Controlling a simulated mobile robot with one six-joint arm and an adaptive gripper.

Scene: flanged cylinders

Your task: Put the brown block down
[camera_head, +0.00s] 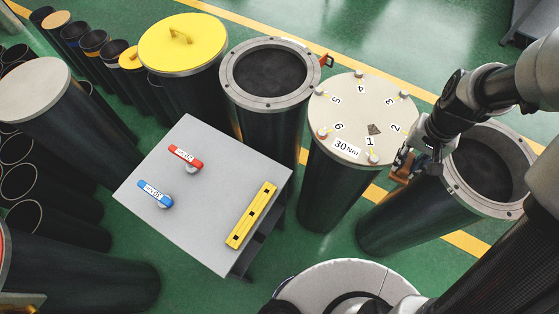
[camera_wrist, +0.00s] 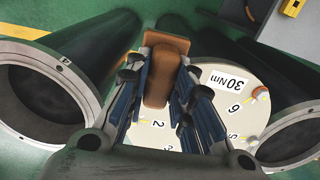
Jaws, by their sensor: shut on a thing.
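The brown block (camera_wrist: 161,78) is held between the two fingers of my gripper (camera_wrist: 165,85) in the wrist view. In the head view my gripper (camera_head: 408,160) is at the right, between the numbered white lid and the open cylinder beside it, with the brown block (camera_head: 402,172) at its fingertips. The fingers partly hide the block. In the wrist view the block appears in front of the numbered lid (camera_wrist: 218,112). I cannot tell how high it is above anything, or whether it touches a cylinder.
The numbered lid (camera_head: 350,105) has several bolts and a "30Nm" label. Open flanged cylinders stand at the right (camera_head: 515,207) and behind (camera_head: 307,85).

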